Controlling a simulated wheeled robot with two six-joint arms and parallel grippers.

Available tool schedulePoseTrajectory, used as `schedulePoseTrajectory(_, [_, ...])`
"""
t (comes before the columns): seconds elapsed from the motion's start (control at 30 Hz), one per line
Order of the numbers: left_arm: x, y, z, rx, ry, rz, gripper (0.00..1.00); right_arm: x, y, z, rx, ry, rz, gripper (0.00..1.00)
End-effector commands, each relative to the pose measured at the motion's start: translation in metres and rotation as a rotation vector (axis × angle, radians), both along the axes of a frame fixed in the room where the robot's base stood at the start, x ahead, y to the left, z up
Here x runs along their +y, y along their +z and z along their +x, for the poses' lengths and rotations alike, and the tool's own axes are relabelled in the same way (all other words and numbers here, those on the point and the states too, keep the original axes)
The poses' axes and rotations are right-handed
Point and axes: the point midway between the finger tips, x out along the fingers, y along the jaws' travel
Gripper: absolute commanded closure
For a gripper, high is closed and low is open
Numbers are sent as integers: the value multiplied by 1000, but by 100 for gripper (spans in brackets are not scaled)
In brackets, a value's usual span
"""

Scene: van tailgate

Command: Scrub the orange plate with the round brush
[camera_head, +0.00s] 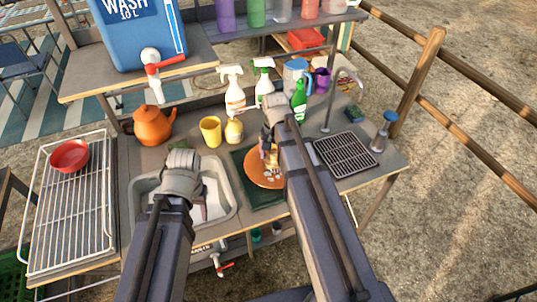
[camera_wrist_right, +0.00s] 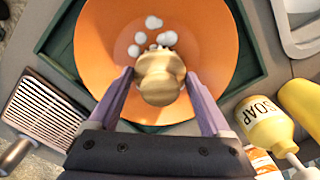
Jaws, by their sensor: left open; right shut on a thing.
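The orange plate (camera_head: 262,176) lies on a dark green mat (camera_head: 240,158) right of the sink. In the right wrist view, the plate (camera_wrist_right: 105,55) fills the upper middle, with white foam blobs on its surface. My right gripper (camera_head: 268,150) is over the plate, shut on the round brush (camera_wrist_right: 160,78), which has a pale wooden knob. The bristles are mostly hidden under it, at the plate's surface. In the right wrist view, the fingers (camera_wrist_right: 160,88) stand either side of the knob. My left gripper (camera_head: 183,165) is open above the sink; its fingers are mostly hidden by its own arm.
The sink (camera_head: 228,213) is left of the mat. A yellow cup (camera_head: 211,131), soap bottle (camera_head: 234,132) and orange kettle (camera_head: 153,126) stand behind. A wire rack (camera_head: 70,215) holds a red bowl (camera_head: 69,156). A black drain grid (camera_head: 345,155) and faucet (camera_head: 330,115) are at right.

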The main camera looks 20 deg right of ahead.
Motion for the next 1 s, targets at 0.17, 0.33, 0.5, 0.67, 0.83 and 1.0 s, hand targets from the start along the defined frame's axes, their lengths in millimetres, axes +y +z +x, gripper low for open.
schedulePoseTrajectory(0.17, [0, -1, 0, 0, 0, 0, 50, -8, -1, -7, 2, -1, -2, 62])
schedulePoseTrajectory(0.33, [0, 2, 0, 0, 0, 0, 50, -9, 2, -7, 3, -1, -3, 62])
schedulePoseTrajectory(0.5, [0, 1, 0, 0, 0, 0, 50, -7, 1, -5, 2, 0, -2, 62])
schedulePoseTrajectory(0.67, [0, 0, 0, 0, 0, 0, 50, 0, 0, 1, 1, 1, -2, 62])
schedulePoseTrajectory(0.83, [0, -1, 0, 0, 0, 0, 50, 12, -1, 10, 1, 2, -2, 62])
schedulePoseTrajectory(1.0, [0, -2, 0, 0, 0, 0, 50, 21, -2, 16, 0, 2, 0, 62])
